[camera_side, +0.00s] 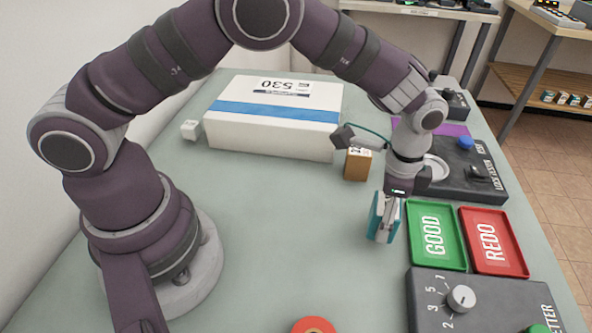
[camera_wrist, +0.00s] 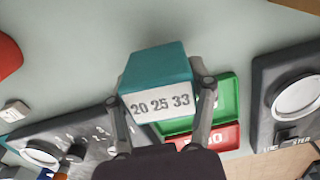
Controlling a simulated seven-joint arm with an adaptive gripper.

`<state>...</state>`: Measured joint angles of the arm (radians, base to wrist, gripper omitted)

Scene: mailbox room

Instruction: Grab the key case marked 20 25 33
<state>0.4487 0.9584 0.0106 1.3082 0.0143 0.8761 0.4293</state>
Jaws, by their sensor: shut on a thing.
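The key case (camera_wrist: 155,66) is a teal box with a white face marked 20 25 33 in the wrist view. In the side view the teal case (camera_side: 377,218) stands out at the left of the green tray. My gripper (camera_wrist: 163,97) has one finger on each side of the case and is shut on it. In the side view my gripper (camera_side: 388,205) points down with the case between its fingers. I cannot tell whether the case touches the table.
A green GOOD tray (camera_side: 437,262) and a red REDO tray (camera_side: 521,270) lie to the right. A brown box (camera_side: 357,166) and a large white box marked 530 (camera_side: 270,138) stand behind. Control boxes with knobs (camera_side: 421,314) are nearby. The table's middle (camera_side: 285,230) is clear.

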